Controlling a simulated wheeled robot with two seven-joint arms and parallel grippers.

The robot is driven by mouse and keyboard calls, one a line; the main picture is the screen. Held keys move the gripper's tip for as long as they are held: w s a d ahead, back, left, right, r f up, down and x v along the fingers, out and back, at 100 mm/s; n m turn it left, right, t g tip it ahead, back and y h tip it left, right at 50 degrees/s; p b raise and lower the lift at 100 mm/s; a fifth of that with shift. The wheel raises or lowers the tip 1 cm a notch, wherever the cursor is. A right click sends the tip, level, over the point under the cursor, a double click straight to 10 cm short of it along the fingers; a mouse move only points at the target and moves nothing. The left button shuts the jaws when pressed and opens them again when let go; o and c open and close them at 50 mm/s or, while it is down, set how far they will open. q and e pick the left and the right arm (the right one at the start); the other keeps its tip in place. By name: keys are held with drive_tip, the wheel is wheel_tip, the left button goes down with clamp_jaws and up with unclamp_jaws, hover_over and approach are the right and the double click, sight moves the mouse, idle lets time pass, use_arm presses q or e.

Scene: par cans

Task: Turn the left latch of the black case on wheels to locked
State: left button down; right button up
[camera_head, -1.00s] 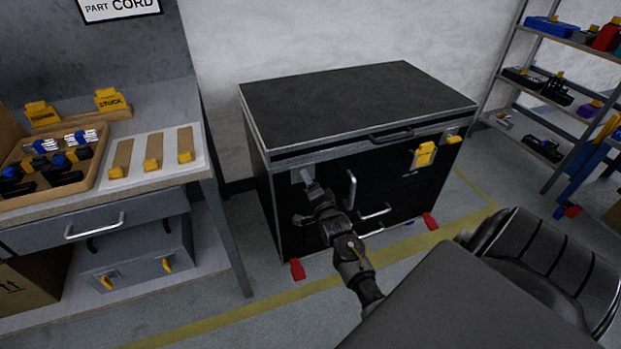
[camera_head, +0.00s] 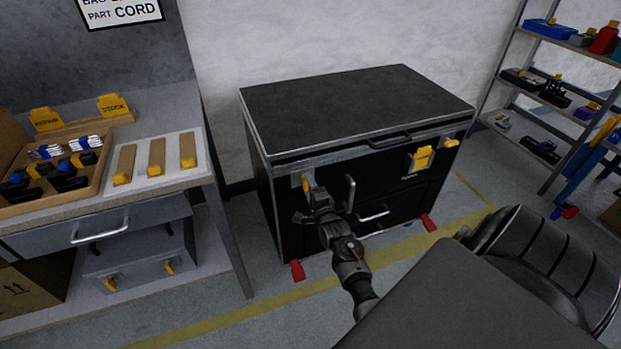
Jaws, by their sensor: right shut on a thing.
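The black case on wheels (camera_head: 340,105) stands against the wall with its lid down. Its left latch (camera_head: 306,182) shows as a small yellow piece on a grey plate at the upper left of the front. My right gripper (camera_head: 313,192) is at this latch and shut on it. The fingers and wrist hide part of the latch, so its exact angle is hard to tell. A yellow latch (camera_head: 420,158) sits on a plate farther right on the front. My left gripper is not in view.
A workbench (camera_head: 150,190) with a parts tray (camera_head: 104,160) stands to the left. A shelf rack (camera_head: 555,110) with tools is at the right. Red wheel parts (camera_head: 297,270) stick out at the case's base. Open floor lies in front.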

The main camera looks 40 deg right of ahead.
drive_tip(key=shift+d, duration=0.1)
drive_tip(key=o, duration=1)
drive_tip(key=shift+s, duration=0.15)
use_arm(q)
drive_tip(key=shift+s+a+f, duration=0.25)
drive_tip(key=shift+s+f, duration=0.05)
use_arm(e)
drive_tip(key=v, duration=1)
drive_tip(key=shift+s+a, duration=0.25)
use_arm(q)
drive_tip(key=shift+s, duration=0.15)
